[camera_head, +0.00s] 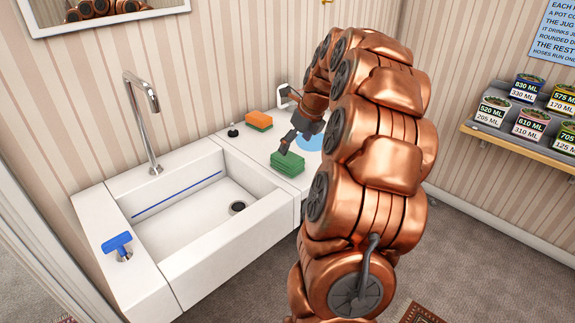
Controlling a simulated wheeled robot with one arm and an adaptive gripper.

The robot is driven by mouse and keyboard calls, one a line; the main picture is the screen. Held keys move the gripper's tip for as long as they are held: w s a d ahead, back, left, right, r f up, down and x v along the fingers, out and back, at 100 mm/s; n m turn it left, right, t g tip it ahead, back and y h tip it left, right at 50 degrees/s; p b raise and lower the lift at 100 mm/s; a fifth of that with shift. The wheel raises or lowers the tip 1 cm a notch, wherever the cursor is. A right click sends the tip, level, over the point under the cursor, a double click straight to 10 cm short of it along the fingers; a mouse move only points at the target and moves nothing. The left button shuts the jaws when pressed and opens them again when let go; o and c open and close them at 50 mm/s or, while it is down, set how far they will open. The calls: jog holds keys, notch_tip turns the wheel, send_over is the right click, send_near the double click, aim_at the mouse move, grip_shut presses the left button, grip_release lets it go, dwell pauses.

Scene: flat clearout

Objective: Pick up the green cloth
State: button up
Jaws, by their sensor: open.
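The green cloth (287,164) is a small folded stack lying on the white counter to the right of the sink. My gripper (294,146) is just above the cloth, with its dark fingers pointing down towards it. The gripper is open. I cannot tell whether the fingertips touch the cloth. My copper arm hides part of the counter to the right.
An orange sponge (259,120) and a small black-topped item (233,131) sit behind the cloth. A blue round thing (312,142) is partly hidden by my arm. The sink (160,236), faucet (143,95) and blue tap handle (117,242) are left. A shelf (525,143) holds several cans.

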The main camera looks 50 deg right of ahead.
aim_at(288, 157)
jog(key=p+x, duration=0.1)
jog(key=x, duration=0.5)
jog(key=shift+w+a+f, duration=0.1)
jog(key=shift+w+f, duration=0.15)
jog(key=shift+f, duration=0.1)
jog(key=shift+w+f, duration=0.1)
jog(key=shift+f, duration=0.15)
jog(key=shift+f, duration=0.25)
jog(key=shift+c, duration=0.3)
jog(key=c, duration=1.2)
